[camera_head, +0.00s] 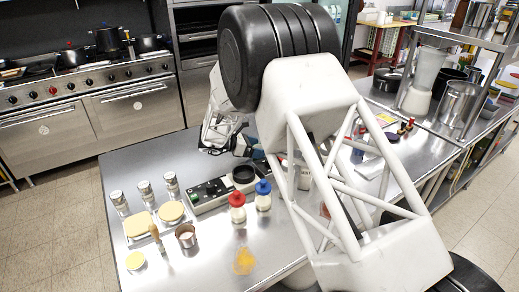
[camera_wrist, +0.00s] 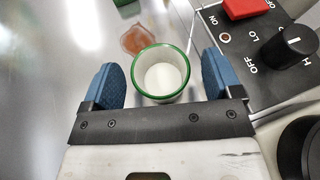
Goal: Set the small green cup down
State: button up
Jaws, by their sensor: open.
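The small green cup (camera_wrist: 161,75) shows in the wrist view with a green rim and a pale inside. It is upright and sits between the two blue fingertips of my gripper (camera_wrist: 160,84). The fingers stand apart, with a visible gap on each side of the cup near the rim. Whether the cup's base touches the steel surface is hard to tell from above. In the head view my arm covers much of the counter, and I cannot make out the cup there.
A control panel with a black knob (camera_wrist: 288,47) and red switch (camera_wrist: 245,8) is close on the right. A reddish translucent piece (camera_wrist: 137,40) lies beyond the cup. A red-topped jar (camera_head: 237,206) and blue-topped jar (camera_head: 263,196) stand on the counter (camera_head: 215,270).

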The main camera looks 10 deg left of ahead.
jog(key=v, duration=1)
jog(key=shift+r, duration=0.15)
dwell(0.6)
